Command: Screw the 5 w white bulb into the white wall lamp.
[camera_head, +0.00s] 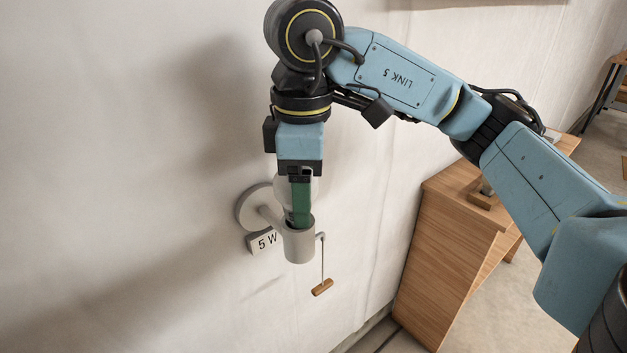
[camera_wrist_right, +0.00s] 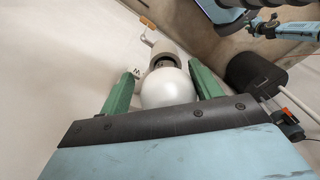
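The white wall lamp (camera_head: 299,246) has a round wall plate, a cup-shaped socket opening upward, and a pull cord with a wooden handle (camera_head: 322,287). A "5 W" label (camera_head: 262,242) is beside it. A white round bulb (camera_wrist_right: 168,88) stands at the mouth of the socket (camera_wrist_right: 164,50); how deep it sits is unclear. My right gripper (camera_head: 301,222) points down from above. In the right wrist view its green fingers (camera_wrist_right: 163,70) stand on either side of the bulb, with a visible gap at the left finger. Part of my left arm seems to show small at the upper right there; its fingertips are unclear.
A wooden cabinet (camera_head: 455,250) stands to the right of the lamp, with a small object with a wooden base (camera_head: 483,198) on top. The white wall (camera_head: 120,180) is close behind the lamp. The wall to the left is clear.

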